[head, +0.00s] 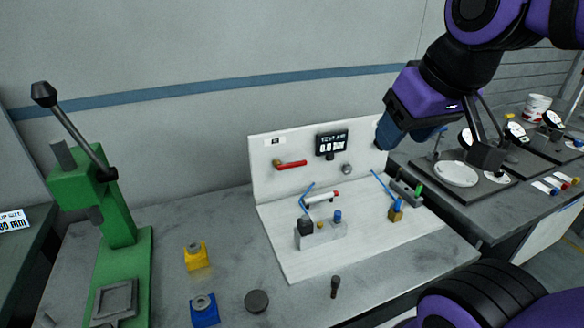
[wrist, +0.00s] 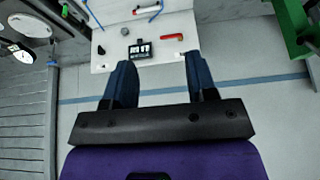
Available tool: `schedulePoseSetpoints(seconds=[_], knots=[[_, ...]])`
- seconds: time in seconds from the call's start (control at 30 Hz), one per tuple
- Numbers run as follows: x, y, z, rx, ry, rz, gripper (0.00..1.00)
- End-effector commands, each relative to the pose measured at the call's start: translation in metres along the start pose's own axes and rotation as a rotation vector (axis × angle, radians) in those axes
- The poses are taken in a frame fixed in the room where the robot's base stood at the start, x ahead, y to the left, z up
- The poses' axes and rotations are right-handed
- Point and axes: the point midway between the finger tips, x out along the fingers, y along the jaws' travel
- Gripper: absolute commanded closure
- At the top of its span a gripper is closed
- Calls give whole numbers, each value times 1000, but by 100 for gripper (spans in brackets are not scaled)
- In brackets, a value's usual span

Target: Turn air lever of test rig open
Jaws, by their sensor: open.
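The test rig (head: 370,243) is a white base plate with an upright back panel, standing on the grey bench. A red air lever (head: 290,164) lies nearly level on the back panel, left of a black display (head: 332,144) reading 0.0 bar. In the wrist view, which is upside down, the lever (wrist: 173,37) shows beyond the fingertips, beside the display (wrist: 140,50). My gripper (head: 384,138) is in the air at the panel's upper right, apart from the lever. In the wrist view its two blue fingers (wrist: 160,62) are spread with nothing between them.
A green press (head: 97,210) with a long handle stands at the left. Yellow (head: 196,256) and blue (head: 205,310) blocks and a dark puck (head: 256,301) lie in front. A valve block (head: 320,234) with blue tubing sits on the rig's base. Gauges stand on the right bench.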

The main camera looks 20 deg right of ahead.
Motion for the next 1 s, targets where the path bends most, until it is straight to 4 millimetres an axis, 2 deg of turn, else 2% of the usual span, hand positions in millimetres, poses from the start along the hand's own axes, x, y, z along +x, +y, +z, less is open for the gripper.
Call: schedulePoseSetpoints(seconds=[0.17, 0.37, 0.5, 0.7, 1.0], knots=[[6, 2, -6, 10, 2, 15, 57], [40, 13, -42, 58, 37, 89, 57], [73, 23, -72, 94, 76, 132, 57], [125, 37, -106, 132, 129, 151, 57], [209, 51, -138, 201, 203, 81, 57]])
